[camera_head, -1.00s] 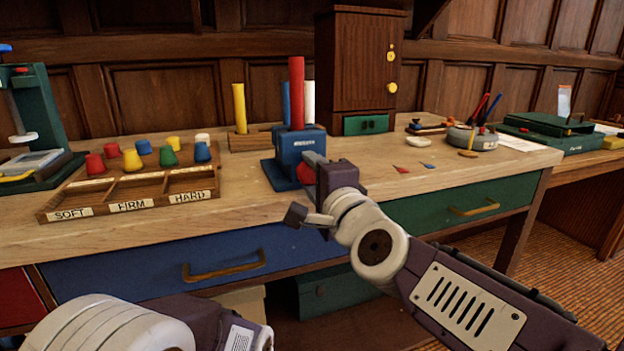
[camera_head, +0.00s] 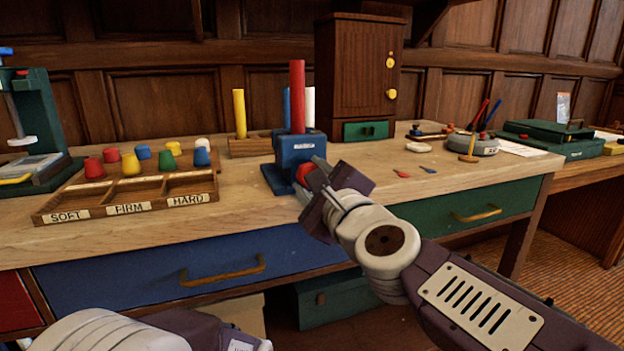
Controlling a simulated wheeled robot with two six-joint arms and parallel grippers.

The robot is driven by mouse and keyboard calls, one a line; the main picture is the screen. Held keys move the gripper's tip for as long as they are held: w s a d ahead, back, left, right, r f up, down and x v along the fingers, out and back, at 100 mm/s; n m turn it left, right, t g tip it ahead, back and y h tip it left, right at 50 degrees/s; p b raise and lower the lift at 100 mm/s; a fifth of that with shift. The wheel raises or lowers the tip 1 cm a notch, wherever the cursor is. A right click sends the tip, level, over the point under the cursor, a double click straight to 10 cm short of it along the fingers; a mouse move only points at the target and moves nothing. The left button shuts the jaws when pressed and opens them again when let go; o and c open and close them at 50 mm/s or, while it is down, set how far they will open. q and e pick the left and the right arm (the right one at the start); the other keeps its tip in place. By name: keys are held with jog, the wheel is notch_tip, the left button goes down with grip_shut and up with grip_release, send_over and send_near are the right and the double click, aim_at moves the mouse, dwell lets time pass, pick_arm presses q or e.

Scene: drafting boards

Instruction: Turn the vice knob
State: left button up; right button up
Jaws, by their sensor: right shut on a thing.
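The blue vice (camera_head: 293,152) stands on the wooden bench with a red rod (camera_head: 297,95) upright in its top. Its red knob (camera_head: 303,174) is on the front side, low on the right, and partly hidden by my right gripper (camera_head: 311,178). That gripper is shut on the knob, its jaws tilted. My left arm shows only at the bottom left edge; its gripper is out of the picture.
A sorting tray (camera_head: 106,211) labelled SOFT, FIRM and HARD lies left, with several coloured pegs behind it. A small wooden cabinet (camera_head: 353,75) stands behind the vice. Small red and blue pieces (camera_head: 402,174) lie right of the gripper. The bench front between tray and vice is clear.

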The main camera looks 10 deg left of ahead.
jog(key=shift+f, duration=0.1)
dwell(0.4)
jog(key=o, duration=1.1)
